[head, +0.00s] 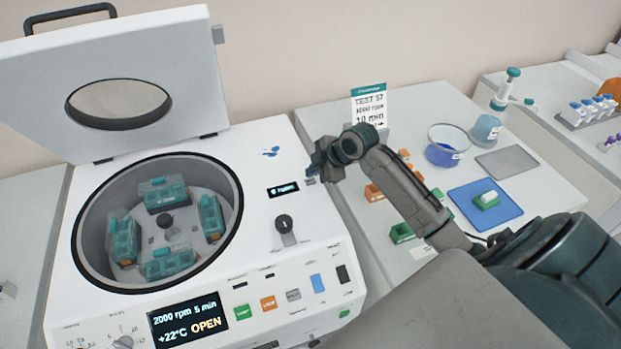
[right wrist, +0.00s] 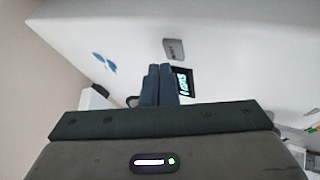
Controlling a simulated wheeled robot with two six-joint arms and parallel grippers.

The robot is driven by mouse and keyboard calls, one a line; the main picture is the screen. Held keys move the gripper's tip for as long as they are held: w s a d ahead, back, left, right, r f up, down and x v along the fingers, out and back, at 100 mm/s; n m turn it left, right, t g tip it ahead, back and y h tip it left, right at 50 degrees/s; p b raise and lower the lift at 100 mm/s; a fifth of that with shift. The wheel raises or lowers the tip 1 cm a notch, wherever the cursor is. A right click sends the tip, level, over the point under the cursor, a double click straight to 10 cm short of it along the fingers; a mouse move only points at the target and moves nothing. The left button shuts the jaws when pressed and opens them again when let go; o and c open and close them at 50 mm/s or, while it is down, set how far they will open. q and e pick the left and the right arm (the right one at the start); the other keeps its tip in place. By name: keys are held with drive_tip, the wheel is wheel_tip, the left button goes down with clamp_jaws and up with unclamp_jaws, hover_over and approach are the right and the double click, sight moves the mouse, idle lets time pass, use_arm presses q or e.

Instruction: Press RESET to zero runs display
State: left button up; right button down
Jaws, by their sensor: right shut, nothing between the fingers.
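The white centrifuge (head: 262,165) stands with its lid up. On its top is a small dark runs display (head: 283,189) with glowing text too small to read surely. A small grey button (head: 310,181) sits to the right of the display, close to my right gripper (head: 313,171). In the right wrist view the grey button (right wrist: 173,49) lies beyond the shut, empty fingertips (right wrist: 158,70), and the display (right wrist: 185,82) shows partly beside them. I cannot tell whether the fingertips touch the top. My left gripper is not in view.
The open lid (head: 120,85) rises at the back left. The bowl (head: 165,220) holds several teal buckets. A front screen (head: 188,322) reads 2000 rpm, 5 min, OPEN. A side table (head: 470,165) holds labware.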

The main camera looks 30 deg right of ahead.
sight(313, 182)
drive_tip(key=shift+r, duration=0.1)
wheel_tip(313, 182, up, 5)
drive_tip(key=p, duration=0.4)
idle(0.5)
drive_tip(key=shift+f, duration=0.2)
idle(0.3)
